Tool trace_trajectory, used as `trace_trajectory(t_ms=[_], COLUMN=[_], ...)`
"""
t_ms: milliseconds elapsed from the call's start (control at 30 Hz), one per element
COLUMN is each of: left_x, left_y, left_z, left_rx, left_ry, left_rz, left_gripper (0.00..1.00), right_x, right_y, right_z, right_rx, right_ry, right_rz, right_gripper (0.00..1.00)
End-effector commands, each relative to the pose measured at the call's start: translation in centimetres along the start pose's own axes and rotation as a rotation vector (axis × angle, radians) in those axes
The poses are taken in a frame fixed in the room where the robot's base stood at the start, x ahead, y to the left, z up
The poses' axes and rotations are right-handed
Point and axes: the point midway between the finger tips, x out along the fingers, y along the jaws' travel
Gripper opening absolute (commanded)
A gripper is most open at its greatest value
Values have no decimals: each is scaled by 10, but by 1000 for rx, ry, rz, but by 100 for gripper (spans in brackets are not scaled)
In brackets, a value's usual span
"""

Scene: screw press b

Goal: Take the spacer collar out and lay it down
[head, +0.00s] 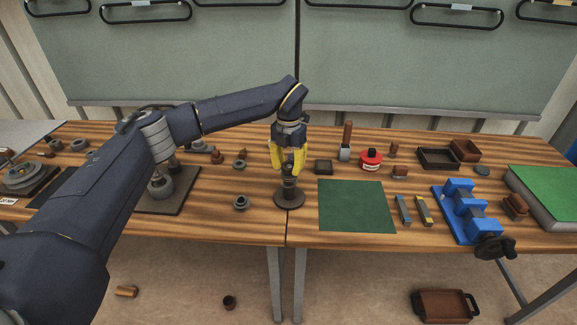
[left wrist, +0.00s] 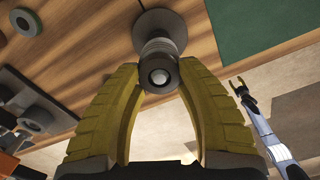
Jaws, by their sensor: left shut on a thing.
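My left gripper (head: 288,158) has its yellow fingers pointing down around the top of a dark stacked post that rises from a round base (head: 289,199). In the left wrist view, the fingertips (left wrist: 160,75) close on both sides of a ridged grey cylindrical piece (left wrist: 158,48), with a pale round end facing the camera. It stands over the round base (left wrist: 155,20). I cannot tell which part of the stack is the spacer collar. My right gripper (left wrist: 240,87) shows small at the right of the left wrist view, away from the post; its opening is unclear.
A green mat (head: 356,206) lies clear to the right of the base. A grey ring (head: 241,202) lies to its left. A small dark block (head: 323,167), a red round item (head: 371,159) and a blue vise (head: 466,211) stand further right. The table's front edge is close.

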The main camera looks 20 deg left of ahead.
Motion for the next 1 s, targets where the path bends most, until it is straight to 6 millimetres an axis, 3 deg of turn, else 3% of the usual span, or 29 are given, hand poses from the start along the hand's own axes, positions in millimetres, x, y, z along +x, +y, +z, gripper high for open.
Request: trace_trajectory(t_ms=[1000], left_x=[-24], left_y=[0], left_z=[0], left_rx=[0], left_ry=[0], left_rz=[0], left_gripper=[1], right_x=[0], right_y=[0], right_z=[0], right_rx=[0], right_ry=[0], right_rz=[0], right_gripper=[44])
